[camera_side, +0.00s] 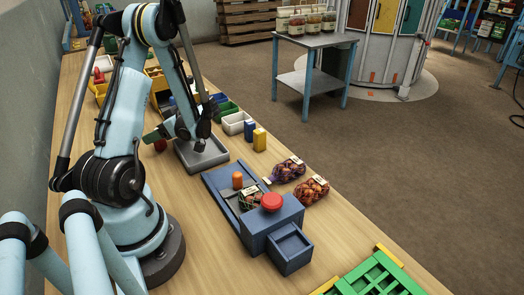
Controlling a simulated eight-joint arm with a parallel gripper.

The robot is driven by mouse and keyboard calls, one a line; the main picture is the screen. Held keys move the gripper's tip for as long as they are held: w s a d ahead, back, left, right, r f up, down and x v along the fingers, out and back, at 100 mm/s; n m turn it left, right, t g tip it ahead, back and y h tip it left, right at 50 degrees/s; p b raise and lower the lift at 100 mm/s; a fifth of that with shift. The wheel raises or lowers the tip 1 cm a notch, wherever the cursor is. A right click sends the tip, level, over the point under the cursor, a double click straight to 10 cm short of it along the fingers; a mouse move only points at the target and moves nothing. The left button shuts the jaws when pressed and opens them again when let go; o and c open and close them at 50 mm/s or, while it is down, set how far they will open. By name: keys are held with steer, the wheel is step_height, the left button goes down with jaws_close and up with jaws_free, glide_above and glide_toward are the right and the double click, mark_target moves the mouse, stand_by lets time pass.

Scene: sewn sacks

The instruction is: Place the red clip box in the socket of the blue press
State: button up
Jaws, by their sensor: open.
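The blue press (222,183) stands on the wooden table right of my arm. It carries an orange cylinder (237,181) and a round red knob (271,202). A netted sack with a pale label (249,198) lies in its middle, and an open square blue bin (289,248) is at its near end. I cannot tell which hollow is the socket. My gripper (200,147) is open above the grey tray (215,155), behind the press. I cannot clearly make out a red clip box; a small dark red thing (160,146) is left of the tray.
Two netted sacks (288,169) (312,190) lie right of the press. Yellow (259,139) and blue (248,130) blocks and a white bin (235,123) stand behind it. A green crate (375,278) is at the near right. The table left of the press is clear.

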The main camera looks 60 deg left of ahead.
steer(key=shift+r, duration=0.15)
steer(key=w+d+r+m+t, duration=0.4)
steer(key=w+d+r+m, duration=0.3)
steer(key=w+d, duration=0.45)
steer(key=w+d+r+m+t+h, duration=0.1)
steer(key=w+d+m+t+h, duration=0.1)
steer(key=d+m+t, duration=0.2)
steer(key=w+d+r+m+t+h, duration=0.1)
steer(key=w+d+m+t+h, duration=0.2)
steer(key=d+m, duration=0.6)
steer(key=shift+d+m+t, duration=0.3)
steer(key=shift+d+t, duration=0.65)
steer(key=shift+t, duration=0.05)
steer(key=d+m+t+h, duration=0.1)
steer(key=d, duration=0.1)
steer(key=d+r+m+t+h, duration=0.1)
steer(key=d+m, duration=0.1)
steer(key=d, duration=0.1)
steer(key=d+r+m+t+h, duration=0.1)
steer(key=d+m, duration=0.1)
steer(key=shift+d, duration=0.35)
